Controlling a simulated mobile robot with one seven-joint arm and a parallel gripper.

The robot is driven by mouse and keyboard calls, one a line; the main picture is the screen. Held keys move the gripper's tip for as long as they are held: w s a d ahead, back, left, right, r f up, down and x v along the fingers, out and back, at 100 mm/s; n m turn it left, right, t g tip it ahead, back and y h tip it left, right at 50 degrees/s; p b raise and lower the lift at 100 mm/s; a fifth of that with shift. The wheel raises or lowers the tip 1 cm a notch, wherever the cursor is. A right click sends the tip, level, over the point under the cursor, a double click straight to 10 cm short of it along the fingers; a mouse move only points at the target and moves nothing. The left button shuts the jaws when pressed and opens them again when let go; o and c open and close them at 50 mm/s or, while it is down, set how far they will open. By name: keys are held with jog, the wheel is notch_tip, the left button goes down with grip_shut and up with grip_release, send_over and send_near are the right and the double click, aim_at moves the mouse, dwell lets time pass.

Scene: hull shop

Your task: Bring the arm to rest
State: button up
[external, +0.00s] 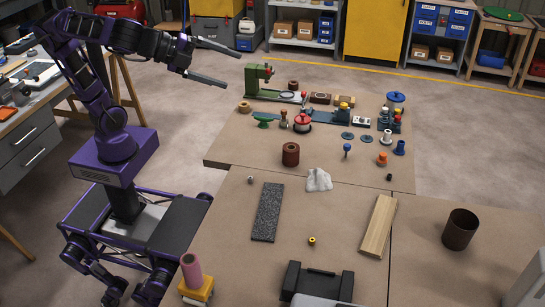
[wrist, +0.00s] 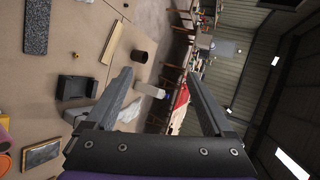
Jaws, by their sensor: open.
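My arm is purple and black and stands on its wheeled base at the left of the external view. It is raised, bent at the elbow, and its forearm reaches out to the right. My gripper (external: 218,64) is in the air, level with the back of the workbench and to the left of it, well above the floor. Its two grey fingers are spread apart with nothing between them. In the wrist view my gripper (wrist: 165,85) is also open and empty, and the scene beyond appears turned on its side.
The workbench (external: 225,150) holds a dark granite bar (external: 267,212), a wooden board (external: 379,226), a brown cylinder (external: 460,229), a white cloth (external: 319,180) and several small tools. A side bench (external: 20,110) stands at the left. Floor (external: 470,130) to the right is clear.

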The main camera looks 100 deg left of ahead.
jog(key=s+a+f+n+g+h, duration=0.2)
jog(key=s+a+f+n, duration=0.2)
jog(key=s+f, duration=0.2)
jog(key=s+a+f+n+g+h+p, duration=0.1)
jog(key=s+a+f+n+h, duration=0.1)
jog(key=s+a+f+n, duration=0.2)
jog(key=s+a+f+n+g+h+p, duration=0.1)
jog(key=s+a+f+n, duration=0.3)
jog(key=s+f, duration=0.5)
jog(key=s+g, duration=0.1)
jog(key=s, duration=0.5)
jog(key=shift+a+f+n+g+h, duration=0.3)
jog(key=shift+a+f+h, duration=0.05)
jog(key=shift+h, duration=0.05)
